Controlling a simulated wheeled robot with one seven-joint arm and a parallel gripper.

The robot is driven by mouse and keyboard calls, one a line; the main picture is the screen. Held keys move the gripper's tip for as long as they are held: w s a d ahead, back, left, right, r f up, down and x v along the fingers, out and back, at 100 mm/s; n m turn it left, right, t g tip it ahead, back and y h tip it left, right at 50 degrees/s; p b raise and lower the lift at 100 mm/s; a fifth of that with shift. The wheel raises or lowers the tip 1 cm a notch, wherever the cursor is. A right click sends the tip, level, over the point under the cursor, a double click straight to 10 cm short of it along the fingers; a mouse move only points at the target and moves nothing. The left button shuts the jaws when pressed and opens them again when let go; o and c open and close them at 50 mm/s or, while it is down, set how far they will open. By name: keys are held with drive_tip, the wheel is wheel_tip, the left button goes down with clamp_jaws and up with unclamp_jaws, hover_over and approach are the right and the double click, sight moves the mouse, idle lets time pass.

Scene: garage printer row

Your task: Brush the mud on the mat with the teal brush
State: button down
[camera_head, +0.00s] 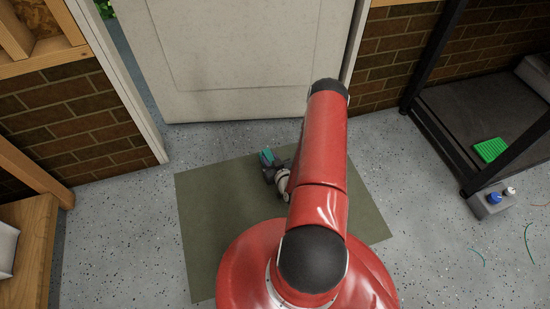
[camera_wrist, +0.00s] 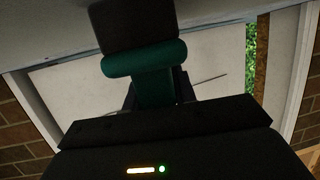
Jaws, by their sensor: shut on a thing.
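The teal brush (camera_wrist: 145,60) is held in my gripper (camera_wrist: 157,90), with its teal handle between the jaws and a dark block at its far end in the wrist view. In the head view, the teal brush (camera_head: 266,157) shows as a small patch beside my gripper (camera_head: 271,166), over the far part of the mat. The olive-green mat (camera_head: 215,215) lies flat on the floor in front of the door. My arm and base cover much of its middle and right side. I cannot make out mud on its visible part, nor whether the brush touches the mat.
A pale door (camera_head: 235,60) stands just beyond the mat. A dark-framed rack (camera_head: 445,120) is at the right, holding a green block (camera_head: 490,150). A grey box (camera_head: 492,200) with small bottles sits on the floor near it. A wooden bench (camera_head: 30,245) is at the left.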

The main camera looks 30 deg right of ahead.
drive_tip(key=shift+w+a+r, duration=0.1)
drive_tip(key=shift+w+a, duration=0.1)
drive_tip(key=shift+a, duration=0.55)
drive_tip(key=shift+w+a+f, duration=0.1)
drive_tip(key=shift+w+a, duration=0.1)
drive_tip(key=shift+a, duration=0.6)
drive_tip(key=shift+w+a+r, duration=0.1)
drive_tip(key=shift+w+a, duration=0.1)
drive_tip(key=shift+a, duration=0.55)
wheel_tip(320, 180, up, 6)
drive_tip(key=p, duration=0.4)
drive_tip(key=shift+p, duration=0.3)
drive_tip(key=shift+d, duration=0.1)
drive_tip(key=shift+r+p, duration=1.05)
drive_tip(key=shift+r, duration=0.5)
